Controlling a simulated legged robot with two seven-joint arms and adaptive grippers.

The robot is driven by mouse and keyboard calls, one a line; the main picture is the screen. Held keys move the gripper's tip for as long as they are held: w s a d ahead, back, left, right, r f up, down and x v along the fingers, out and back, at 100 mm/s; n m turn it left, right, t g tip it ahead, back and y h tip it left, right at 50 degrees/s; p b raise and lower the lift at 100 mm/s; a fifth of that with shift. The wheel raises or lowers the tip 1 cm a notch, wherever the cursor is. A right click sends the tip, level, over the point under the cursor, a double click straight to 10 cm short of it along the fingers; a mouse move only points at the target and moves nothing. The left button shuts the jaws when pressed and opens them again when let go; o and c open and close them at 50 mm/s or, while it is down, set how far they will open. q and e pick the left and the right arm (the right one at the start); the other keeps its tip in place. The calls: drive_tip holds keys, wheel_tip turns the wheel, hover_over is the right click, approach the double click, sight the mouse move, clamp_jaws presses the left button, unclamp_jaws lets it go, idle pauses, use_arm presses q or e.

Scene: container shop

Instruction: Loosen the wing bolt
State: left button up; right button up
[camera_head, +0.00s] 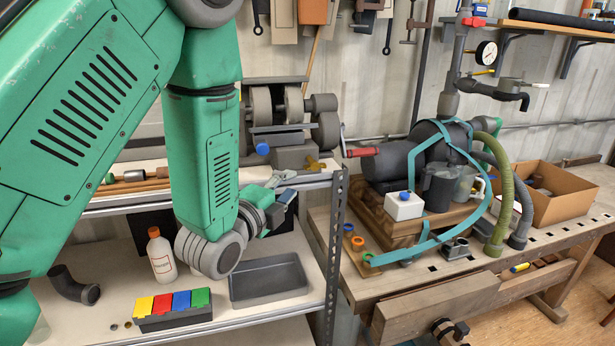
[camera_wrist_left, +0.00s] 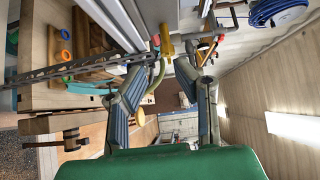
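The wing bolt (camera_head: 316,163) is a small yellow-brass winged piece near the shelf top's front right, at the foot of a grey grinder-like machine (camera_head: 292,130). My right gripper is in neither view.
The metal shelf's upright (camera_head: 335,240) stands close right of my gripper. Below are a grey tray (camera_head: 268,278), a white bottle (camera_head: 161,255) and a box with coloured lids (camera_head: 173,311). A wooden workbench (camera_head: 395,285) with a pump and hoses stands to the right.

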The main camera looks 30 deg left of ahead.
sight(319, 167)
use_arm(q)
drive_tip(key=w+d, duration=0.1)
drive_tip(key=w, duration=0.1)
drive_tip(key=w+d+r+p, duration=0.1)
drive_tip(key=w, duration=0.2)
drive_tip(key=w+d+p, duration=0.1)
drive_tip(key=w, duration=0.2)
drive_tip(key=shift+r, duration=0.15)
drive_tip(key=a, duration=0.2)
drive_tip(key=w+a+f, duration=0.1)
drive_tip(key=shift+a, duration=0.35)
drive_tip(key=shift+d, duration=0.25)
drive_tip(key=c, duration=0.5)
drive_tip(key=shift+d+r, duration=0.1)
drive_tip(key=shift+d, duration=0.65)
clamp_jaws()
drive_tip(key=shift+d, duration=0.35)
drive_tip(key=shift+a, duration=0.1)
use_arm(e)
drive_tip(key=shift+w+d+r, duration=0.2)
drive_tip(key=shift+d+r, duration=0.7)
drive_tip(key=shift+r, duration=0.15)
